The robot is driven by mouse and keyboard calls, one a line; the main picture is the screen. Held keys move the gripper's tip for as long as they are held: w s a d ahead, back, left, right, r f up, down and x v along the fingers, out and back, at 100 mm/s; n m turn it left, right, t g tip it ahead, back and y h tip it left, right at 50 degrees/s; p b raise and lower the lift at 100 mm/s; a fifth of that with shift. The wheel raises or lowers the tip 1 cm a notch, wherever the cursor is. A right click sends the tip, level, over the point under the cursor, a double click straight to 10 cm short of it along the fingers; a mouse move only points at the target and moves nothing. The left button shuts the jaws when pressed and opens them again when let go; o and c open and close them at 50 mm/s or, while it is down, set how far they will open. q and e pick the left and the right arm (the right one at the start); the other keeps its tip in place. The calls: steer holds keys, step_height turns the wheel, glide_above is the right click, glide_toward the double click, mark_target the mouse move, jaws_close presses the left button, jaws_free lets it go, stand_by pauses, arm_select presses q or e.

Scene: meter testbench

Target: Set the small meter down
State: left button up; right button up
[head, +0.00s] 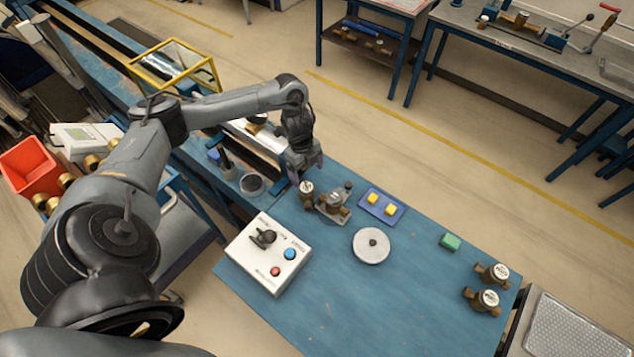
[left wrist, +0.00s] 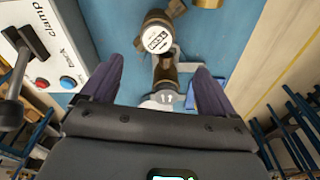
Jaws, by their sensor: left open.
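The small meter (head: 306,188) is a brass body with a round pale dial face, standing on the blue bench top just below my left gripper (head: 304,166). In the left wrist view the meter (left wrist: 157,39) is beyond the fingertips, dial towards the camera. My left gripper (left wrist: 160,72) is open there, its two dark fingers wide apart. A brown pipe end and a grey-white part show between the fingers, with clear gaps on both sides. A brass and grey fixture (head: 334,204) stands beside the meter; whether they touch I cannot tell. My right gripper is in neither view.
A white control box (head: 268,254) with a black lever and buttons stands at lower left. A blue tray (head: 391,214) with yellow blocks, a round pale disc (head: 371,246) and a green block (head: 450,241) lie to the right. Two more meters (head: 487,299) stand near the bench's right end.

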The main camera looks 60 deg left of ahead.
mark_target(307, 187)
arm_select(q)
steer(key=f, duration=0.5)
steer(key=shift+s+d+f, duration=0.1)
steer(key=shift+s+d, duration=0.05)
steer(key=shift+s, duration=0.2)
steer(key=shift+w+f+p, duration=0.1)
steer(key=shift+f+p, duration=0.5)
steer(key=shift+f, duration=2.35)
steer(key=shift+r, duration=0.1)
steer(key=c, duration=1.6)
